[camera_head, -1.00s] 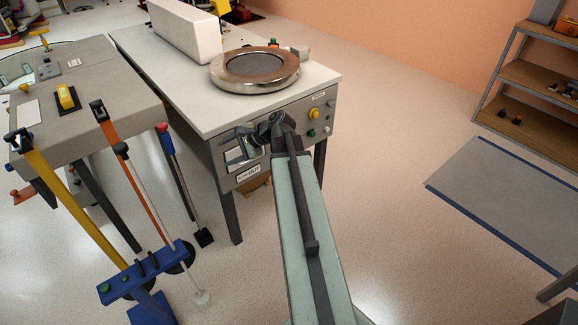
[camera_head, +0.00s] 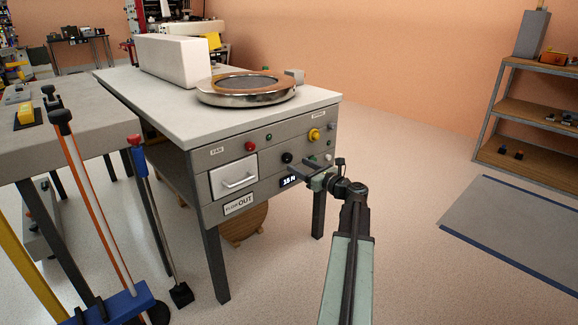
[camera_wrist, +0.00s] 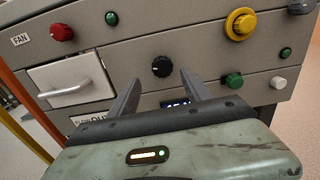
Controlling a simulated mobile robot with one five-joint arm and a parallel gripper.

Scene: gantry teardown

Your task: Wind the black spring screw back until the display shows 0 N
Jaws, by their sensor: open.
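The black spring screw (camera_head: 288,158) is a round black knob on the front panel of the grey bench. It also shows in the wrist view (camera_wrist: 161,66), with a small white mark on its face. The dark display (camera_head: 289,181) just below it shows blue-white characters that look like 15 N. My gripper (camera_wrist: 160,82) is open and empty. Its two fingers point at the panel, either side of and slightly below the knob, apparently without holding it.
The panel also has a red FAN knob (camera_wrist: 62,32), a yellow knob (camera_wrist: 240,23), a green knob (camera_wrist: 233,81), a white knob (camera_wrist: 278,82) and a drawer (camera_wrist: 70,83). Tools in a blue stand (camera_head: 115,305) are at left.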

